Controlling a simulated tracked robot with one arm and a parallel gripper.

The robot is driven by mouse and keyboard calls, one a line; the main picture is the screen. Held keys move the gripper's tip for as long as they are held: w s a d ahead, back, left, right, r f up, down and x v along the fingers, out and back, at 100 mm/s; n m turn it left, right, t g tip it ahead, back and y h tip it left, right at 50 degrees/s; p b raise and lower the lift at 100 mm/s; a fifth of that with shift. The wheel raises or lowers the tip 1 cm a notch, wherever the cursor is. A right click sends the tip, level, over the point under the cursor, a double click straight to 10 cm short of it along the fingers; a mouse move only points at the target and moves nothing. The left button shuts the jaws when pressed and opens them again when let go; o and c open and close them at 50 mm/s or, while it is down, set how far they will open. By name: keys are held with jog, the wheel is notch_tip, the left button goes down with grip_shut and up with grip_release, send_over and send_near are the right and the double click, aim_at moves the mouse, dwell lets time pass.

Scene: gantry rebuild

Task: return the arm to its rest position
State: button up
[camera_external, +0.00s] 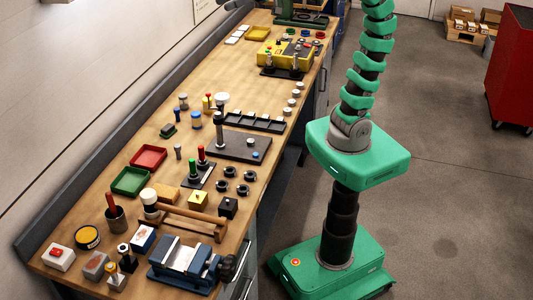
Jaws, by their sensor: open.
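My green segmented arm (366,65) rises from the green column head (358,152) and leaves the picture at the top edge. My gripper is out of frame, so its jaws and anything near them are hidden. The tracked green base (332,272) stands on the floor to the right of the workbench. The visible part of the arm is upright, slightly curved, and apart from the bench.
The long wooden workbench (120,190) carries a blue vise (186,262), red tray (149,158), green tray (131,181), dark plate (232,146) and yellow box (284,54). A red cabinet (513,65) stands at right. Floor between is clear.

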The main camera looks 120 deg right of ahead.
jog(key=shift+s+a+r+n+t, duration=0.15)
jog(key=shift+s+a+r, duration=0.15)
jog(key=shift+s, duration=0.2)
jog(key=shift+s+a+r+n+t, duration=0.15)
jog(key=shift+s+a, duration=0.15)
jog(key=shift+s, duration=0.2)
